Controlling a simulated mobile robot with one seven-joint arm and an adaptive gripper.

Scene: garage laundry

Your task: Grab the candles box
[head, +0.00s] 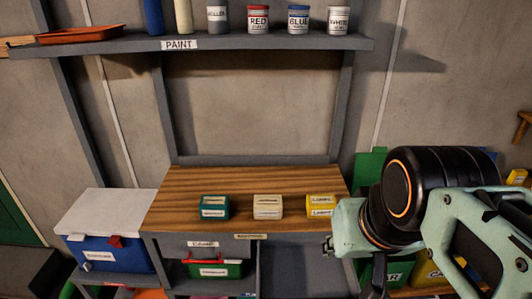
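Three small labelled boxes stand apart in a row on the wooden worktop: a green box (214,207), a cream box (267,206) and a yellow box (321,206). Their labels are too small for me to read surely, so I cannot tell which one is the candles box. The fingers do not show clearly. No box is held in view.
A shelf labelled PAINT (120,44) with several cans crosses above the worktop (225,182). A blue cooler (105,254) with a white lid stands at left. A green case with a red handle (213,269) sits below the worktop. The worktop behind the boxes is clear.

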